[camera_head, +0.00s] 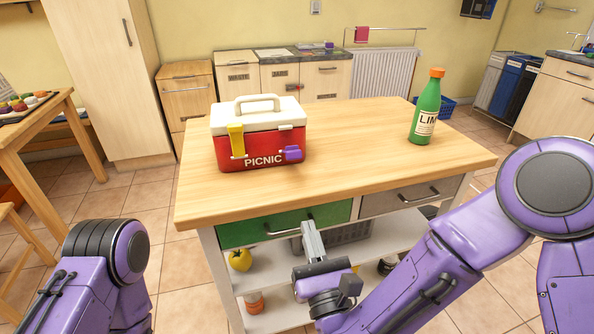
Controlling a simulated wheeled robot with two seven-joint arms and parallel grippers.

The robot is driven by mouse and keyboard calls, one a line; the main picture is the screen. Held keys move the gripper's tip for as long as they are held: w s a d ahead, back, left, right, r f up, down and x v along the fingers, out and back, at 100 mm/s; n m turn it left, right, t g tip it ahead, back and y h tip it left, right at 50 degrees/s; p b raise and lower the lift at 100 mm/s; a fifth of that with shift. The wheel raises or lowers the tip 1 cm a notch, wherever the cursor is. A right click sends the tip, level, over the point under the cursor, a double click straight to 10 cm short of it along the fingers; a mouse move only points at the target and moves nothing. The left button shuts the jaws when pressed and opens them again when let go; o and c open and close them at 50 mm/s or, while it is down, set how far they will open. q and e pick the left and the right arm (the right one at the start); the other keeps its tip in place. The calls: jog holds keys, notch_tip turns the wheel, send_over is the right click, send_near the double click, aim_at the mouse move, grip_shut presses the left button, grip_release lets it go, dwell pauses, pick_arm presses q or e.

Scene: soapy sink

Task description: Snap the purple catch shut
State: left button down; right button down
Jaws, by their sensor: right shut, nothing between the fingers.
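A red picnic box (262,153) with a white lid (262,116) stands at the left of the wooden table. The purple catch (292,153) is low on the right of its front face, below the lid edge and apart from the small pale tab on the lid. A yellow catch (237,141) on the left of the front spans from lid to body. My right gripper (309,226) is shut and empty, pointing up in front of the table's green drawer, below the tabletop and the catch. My left arm shows at lower left, but its gripper is out of view.
A green bottle (426,108) with an orange cap stands at the table's right. The tabletop (360,140) between box and bottle is clear. The table's front edge and the green drawer (285,226) with its handle are close to my right gripper.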

jog(key=p, duration=0.3)
send_near(290, 152)
jog(key=w+f, duration=0.2)
jog(key=f, duration=0.1)
jog(key=shift+w+a, duration=0.25)
jog(key=shift+w, duration=0.1)
jog(key=w+r, duration=0.1)
jog(key=w+r+p, duration=0.1)
jog(key=r, duration=0.1)
jog(key=shift+a+r+p, duration=0.15)
jog(key=shift+a+p, duration=0.05)
jog(key=shift+p, duration=0.1)
jog(key=shift+s, duration=0.1)
